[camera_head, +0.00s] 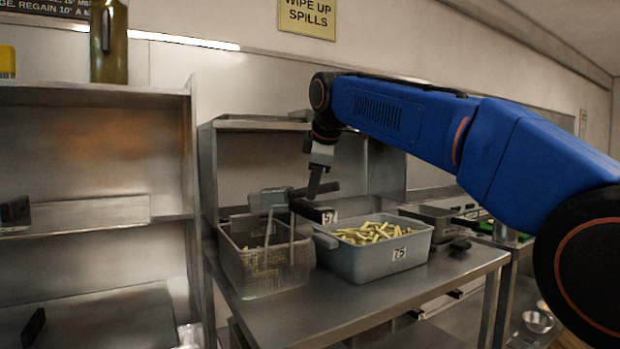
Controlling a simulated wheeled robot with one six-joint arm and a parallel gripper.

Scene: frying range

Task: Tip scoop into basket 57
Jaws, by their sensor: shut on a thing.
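My gripper (318,187) points down at the end of the blue arm, shut on the dark handle of the scoop (268,201). The scoop's grey head is to the left of the jaws, above the back of the wire basket (265,270). I cannot see inside the scoop. The basket stands at the left of the steel counter, with upright wires and a dark handle at its back right. A tag reading 57 (330,217) shows by that handle. Faint yellowish pieces show through the basket's mesh.
A grey tub (373,263) labelled 75 holds many yellow fries, close to the basket's right. The steel counter (345,307) is clear at its front. Steel shelving (95,213) stands at left. A steel container (435,218) and a dark object (460,245) are at right.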

